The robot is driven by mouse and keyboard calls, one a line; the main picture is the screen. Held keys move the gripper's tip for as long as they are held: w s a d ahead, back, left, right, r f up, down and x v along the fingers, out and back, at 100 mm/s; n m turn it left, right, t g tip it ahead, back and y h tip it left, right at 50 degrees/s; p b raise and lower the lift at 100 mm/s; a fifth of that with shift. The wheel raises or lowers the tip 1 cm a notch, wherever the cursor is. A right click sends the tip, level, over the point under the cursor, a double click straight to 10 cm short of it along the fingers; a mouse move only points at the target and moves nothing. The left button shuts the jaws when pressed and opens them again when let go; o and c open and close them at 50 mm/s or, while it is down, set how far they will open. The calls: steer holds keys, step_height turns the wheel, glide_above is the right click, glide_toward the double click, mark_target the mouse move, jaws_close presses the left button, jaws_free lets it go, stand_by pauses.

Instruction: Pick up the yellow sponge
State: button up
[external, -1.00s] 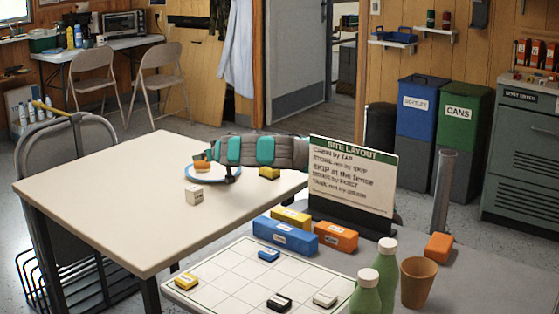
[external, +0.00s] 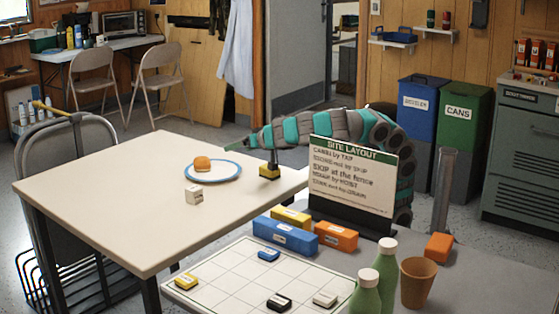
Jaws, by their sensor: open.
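The jaws are open.
A blue-rimmed plate (external: 228,176) with an orange-brown bun-like item (external: 202,164) lies left of the sponge. A small white box (external: 194,195) stands in front. The site layout sign (external: 352,175) stands on the nearer grey table, before my arm. The cream table's left half is clear.

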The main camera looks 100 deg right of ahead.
mark_target(270, 172)
steer(key=s+f+n+b, duration=0.1)
steer(key=s+f, duration=0.1)
steer(key=s, duration=0.1)
steer(key=s+a+f+n+b, duration=0.1)
steer(key=s+f, duration=0.1)
steer(key=s, duration=0.2)
steer(key=s+a+f+n+t+b, duration=0.1)
steer(key=s+f, duration=0.1)
steer(key=s, duration=0.2)
steer(key=shift+s+a+f+n+b, duration=0.1)
steer(key=shift+s+a+n+b, duration=0.1)
steer(key=shift+n+b, duration=0.15)
steer(key=shift+s+d+f, duration=0.15)
steer(key=shift+s, duration=0.15)
steer(key=shift+p+x, duration=0.55)
steer(key=shift+x, duration=1.95)
steer(key=c, duration=1.4)
